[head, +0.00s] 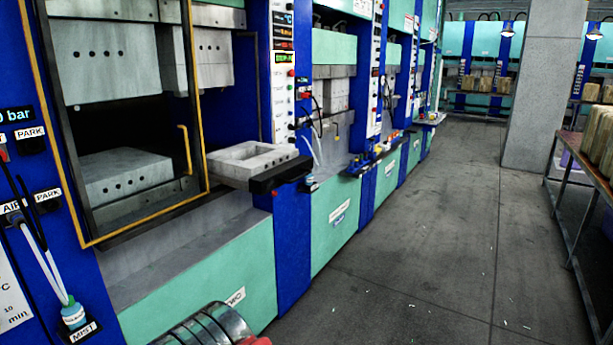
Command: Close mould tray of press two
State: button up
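A grey mould tray (250,162) with a rectangular opening sticks out from the near press, to the right of the yellow-framed guard (187,150). The tray's back end is hidden behind the guard frame. Grey perforated mould blocks (105,62) show above and a lower block (125,176) shows below inside the press. No press number is readable.
More blue and mint presses continue in a row to the back. The grey floor aisle (420,250) is clear apart from small scraps. A pillar (545,85) and a metal table (575,190) with tan blocks (598,135) stand at the right.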

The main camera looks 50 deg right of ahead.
aim_at(258, 167)
jog(key=z, duration=1)
jog(key=k, duration=1.35)
jog(key=z, duration=0.15)
jog(key=i, duration=1.05)
jog(key=z, duration=0.4)
